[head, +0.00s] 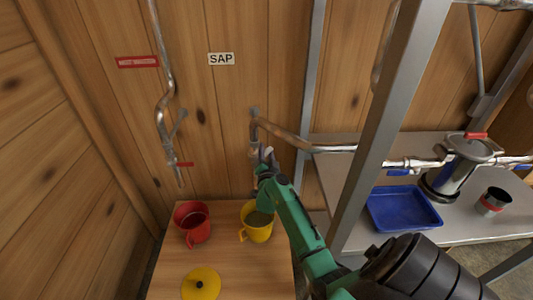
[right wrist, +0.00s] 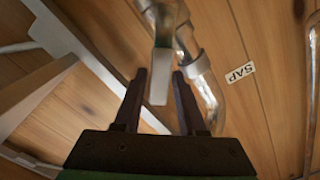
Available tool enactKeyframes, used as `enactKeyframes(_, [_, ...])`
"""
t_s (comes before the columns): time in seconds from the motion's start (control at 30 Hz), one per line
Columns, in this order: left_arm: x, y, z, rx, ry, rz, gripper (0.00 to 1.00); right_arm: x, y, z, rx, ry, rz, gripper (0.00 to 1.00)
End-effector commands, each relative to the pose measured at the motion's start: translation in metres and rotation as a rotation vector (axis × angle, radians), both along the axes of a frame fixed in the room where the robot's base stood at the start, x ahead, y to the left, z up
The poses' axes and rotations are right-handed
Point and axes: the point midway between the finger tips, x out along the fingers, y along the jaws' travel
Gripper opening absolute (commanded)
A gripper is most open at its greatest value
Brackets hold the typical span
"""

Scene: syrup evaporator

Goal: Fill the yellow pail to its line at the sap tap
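The yellow pail (head: 258,235) stands upright on the wooden table under the sap tap (head: 254,135), below the SAP sign (head: 221,58). Its inside looks greyish; I cannot make out the fill level, the line or any stream. My right gripper (head: 266,158) is at the tap, above the pail, and its arm partly hides the pail's right side. In the right wrist view, its fingers (right wrist: 160,80) are apart on either side of a pale tap lever (right wrist: 161,88), with gaps showing beside it. My left gripper is not in view.
A red pail (head: 193,222) stands left of the yellow pail. A yellow lid (head: 201,284) lies at the table's front. A second pipe (head: 165,105) hangs at left. A grey post (head: 385,125) rises on the right, before a bench with a blue tray (head: 402,209) and a metal cup (head: 493,201).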

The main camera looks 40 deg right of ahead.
Motion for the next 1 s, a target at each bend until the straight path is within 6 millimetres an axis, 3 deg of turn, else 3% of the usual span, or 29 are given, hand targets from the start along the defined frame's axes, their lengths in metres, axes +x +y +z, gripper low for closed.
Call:
enactKeyframes(0.17, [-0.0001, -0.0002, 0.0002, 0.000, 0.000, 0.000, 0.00, -0.0002, 0.0001, 0.0001, -0.001, 0.001, 0.000, 0.40])
enactKeyframes(0.27, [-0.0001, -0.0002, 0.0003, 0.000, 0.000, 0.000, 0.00, -0.0003, 0.0002, 0.0000, -0.001, 0.001, 0.000, 0.02])
enactKeyframes(0.3, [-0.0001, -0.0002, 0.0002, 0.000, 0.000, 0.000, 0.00, -0.0003, 0.0002, 0.0000, -0.001, 0.001, 0.000, 0.00])
enactKeyframes(1.0, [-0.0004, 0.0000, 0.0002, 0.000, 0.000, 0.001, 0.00, -0.0006, 0.0007, -0.0007, 0.000, 0.002, 0.000, 0.00])
